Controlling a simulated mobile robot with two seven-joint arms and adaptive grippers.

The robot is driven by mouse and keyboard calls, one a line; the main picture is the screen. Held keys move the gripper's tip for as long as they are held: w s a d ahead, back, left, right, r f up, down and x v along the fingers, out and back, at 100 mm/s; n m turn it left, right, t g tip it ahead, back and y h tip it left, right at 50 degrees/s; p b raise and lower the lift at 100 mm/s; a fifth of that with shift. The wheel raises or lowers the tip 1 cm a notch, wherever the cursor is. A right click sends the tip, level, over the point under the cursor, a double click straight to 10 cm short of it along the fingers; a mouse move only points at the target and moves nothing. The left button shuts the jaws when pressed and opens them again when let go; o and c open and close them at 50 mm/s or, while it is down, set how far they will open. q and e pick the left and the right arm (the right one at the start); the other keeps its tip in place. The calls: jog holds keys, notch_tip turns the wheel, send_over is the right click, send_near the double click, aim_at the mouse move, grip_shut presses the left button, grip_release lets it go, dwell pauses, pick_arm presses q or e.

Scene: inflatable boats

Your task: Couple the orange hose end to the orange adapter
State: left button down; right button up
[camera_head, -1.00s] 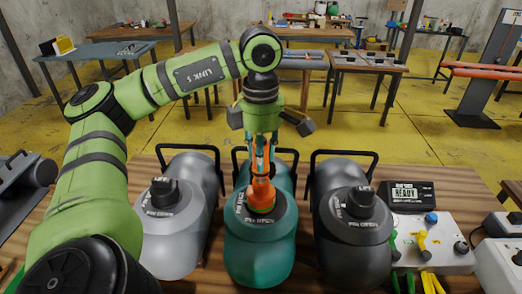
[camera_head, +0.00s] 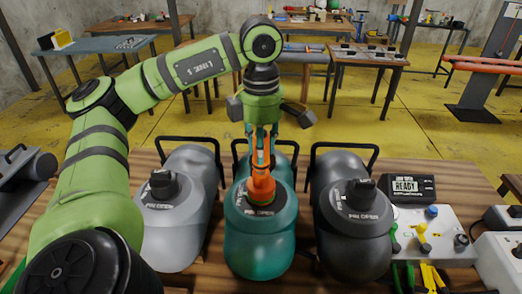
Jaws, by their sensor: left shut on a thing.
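My left gripper (camera_head: 262,138) comes down from above over the teal boat tube (camera_head: 258,242), its fingers shut on an orange piece, which I take to be the orange hose end (camera_head: 261,160). Below the fingers, a wider orange part (camera_head: 261,186), probably the orange adapter, sits at the valve on top of the teal tube, near the "PIN OPEN" lettering. The two orange parts run together in line and look upright. I cannot tell whether they are locked or only touching. No trailing hose can be made out. My right gripper is not in view.
A light grey tube (camera_head: 172,240) and a dark grey tube (camera_head: 352,240) flank the teal one, each with a black valve cap and a black handle. At right are a black box reading "READY" (camera_head: 405,187) and a white control box (camera_head: 432,236) with knobs and cables.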

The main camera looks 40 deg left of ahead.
pick_arm(q)
jog(key=shift+f+b, duration=0.95)
jog(key=shift+f, duration=0.05)
dwell(0.8)
jog(key=c, duration=0.8)
grip_release()
jog(key=shift+c, duration=0.2)
jog(key=shift+r, duration=6.05)
